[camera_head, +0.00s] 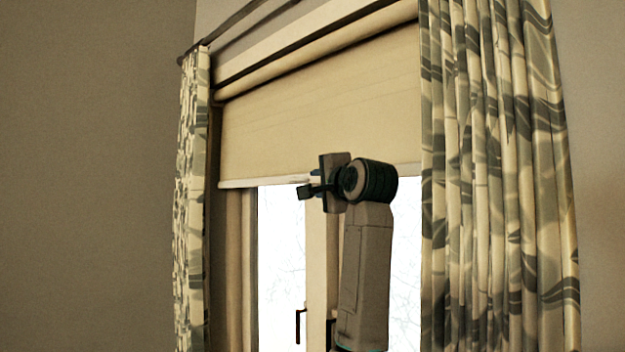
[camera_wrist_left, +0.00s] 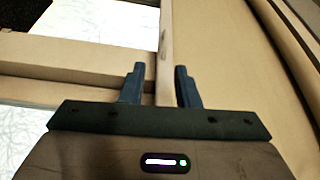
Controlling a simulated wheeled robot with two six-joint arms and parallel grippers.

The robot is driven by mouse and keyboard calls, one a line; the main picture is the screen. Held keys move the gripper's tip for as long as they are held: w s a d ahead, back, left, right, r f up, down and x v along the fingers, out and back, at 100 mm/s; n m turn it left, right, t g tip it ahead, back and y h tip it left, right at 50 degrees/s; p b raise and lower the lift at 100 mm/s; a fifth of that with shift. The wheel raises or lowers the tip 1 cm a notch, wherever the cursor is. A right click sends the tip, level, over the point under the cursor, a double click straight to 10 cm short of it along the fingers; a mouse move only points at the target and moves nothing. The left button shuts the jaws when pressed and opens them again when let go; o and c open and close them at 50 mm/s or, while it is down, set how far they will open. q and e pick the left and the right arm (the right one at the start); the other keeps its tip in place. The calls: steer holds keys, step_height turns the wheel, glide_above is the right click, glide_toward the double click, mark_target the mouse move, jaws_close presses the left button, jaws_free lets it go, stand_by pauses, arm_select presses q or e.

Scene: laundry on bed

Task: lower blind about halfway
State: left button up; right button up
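The beige roller blind (camera_head: 320,110) hangs over the upper part of the window in the head view. Its pale bottom bar (camera_head: 255,182) crosses the window, with bright glass below. In the left wrist view the bottom bar (camera_wrist_left: 165,50) runs up between the fingers, with the blind cloth (camera_wrist_left: 225,60) to its right. My left gripper (camera_head: 312,186) is at the bar in the head view. Its fingers (camera_wrist_left: 160,80) stand apart on either side of the bar, with a visible gap on the left. My right gripper is in neither view.
A patterned curtain (camera_head: 495,180) hangs close on the right, and a narrower one (camera_head: 190,190) on the left. A window handle (camera_head: 299,325) shows low on the frame. The blind's roll (camera_head: 310,50) is at the top. Bare wall (camera_head: 90,180) lies further left.

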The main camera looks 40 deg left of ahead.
mark_target(297, 180)
arm_select(q)
steer(key=p+x, duration=0.1)
steer(key=x, duration=0.2)
steer(key=p+x, duration=0.2)
steer(key=x, duration=0.1)
steer(key=p+x, duration=0.1)
steer(key=x, duration=0.2)
steer(key=shift+s+a+r, duration=0.2)
steer(key=shift+s+r, duration=0.15)
steer(key=shift+s, duration=0.05)
steer(key=shift+a+p, duration=0.3)
steer(key=shift+a, duration=0.15)
steer(key=shift+w, duration=0.1)
steer(key=shift+c, duration=0.9)
jaws_close()
